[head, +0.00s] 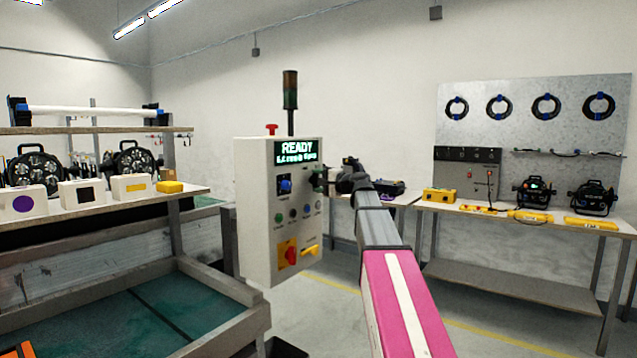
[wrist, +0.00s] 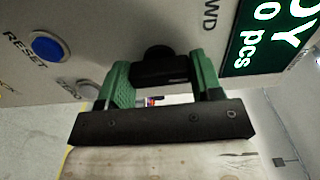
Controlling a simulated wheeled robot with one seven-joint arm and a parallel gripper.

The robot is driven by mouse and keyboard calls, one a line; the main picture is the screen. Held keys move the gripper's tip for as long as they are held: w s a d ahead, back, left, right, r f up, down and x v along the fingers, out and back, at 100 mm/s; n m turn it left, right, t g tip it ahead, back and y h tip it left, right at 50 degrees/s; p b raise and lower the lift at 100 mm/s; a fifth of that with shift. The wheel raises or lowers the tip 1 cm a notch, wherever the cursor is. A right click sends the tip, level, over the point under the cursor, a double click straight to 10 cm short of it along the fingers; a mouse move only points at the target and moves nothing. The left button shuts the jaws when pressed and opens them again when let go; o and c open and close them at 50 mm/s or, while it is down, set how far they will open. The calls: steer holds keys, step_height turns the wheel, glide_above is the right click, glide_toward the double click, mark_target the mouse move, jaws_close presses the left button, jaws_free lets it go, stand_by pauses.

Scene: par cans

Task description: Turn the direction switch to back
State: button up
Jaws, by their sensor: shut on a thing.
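The direction switch shows in the wrist view as a dark round knob (wrist: 158,62) on the grey panel face. An "FWD" label is beside it. My gripper (wrist: 162,78) has its green fingers on either side of the knob and is shut on it. The switch's exact pointing is hard to tell. In the head view my gripper (head: 319,181) is at the right part of the control box (head: 257,215) front, below its "READY" display (head: 297,151). It hides the switch there.
A blue RESET button (wrist: 47,46) is near the gripper in the wrist view. A red knob (head: 291,256) and yellow handle (head: 310,250) sit low on the box. A workbench (head: 530,287) stands right; a green-topped table (head: 150,310) stands left.

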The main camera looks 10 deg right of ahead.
steer(key=m, duration=0.4)
steer(key=shift+m, duration=2.1)
steer(key=o, duration=0.9)
steer(key=v, duration=1.1)
